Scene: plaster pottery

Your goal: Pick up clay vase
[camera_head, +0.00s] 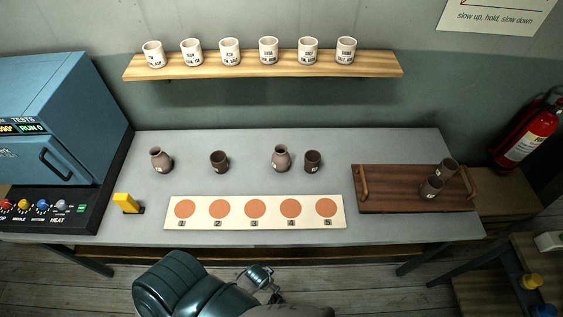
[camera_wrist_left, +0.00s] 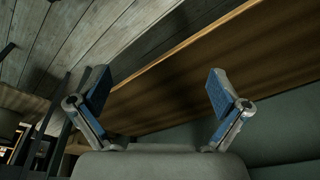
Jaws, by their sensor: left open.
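Two clay vases with narrow necks stand upright on the grey table: one at the left (camera_head: 161,160) and one near the middle (camera_head: 281,158). Dark brown cups stand beside them, one (camera_head: 219,162) between the vases and one (camera_head: 312,161) just right of the middle vase. My left gripper (camera_wrist_left: 156,95) is open and empty in the left wrist view, its two blue-padded fingers spread apart, with the wooden underside of the bench beyond. In the head view my arm is in front of the table, below its front edge, apart from the vases. My right gripper is not in view.
A white board (camera_head: 254,222) with several numbered orange circles lies along the front. A wooden tray (camera_head: 395,201) with two dark cups sits at the right. A shelf (camera_head: 260,70) holds several white cups.

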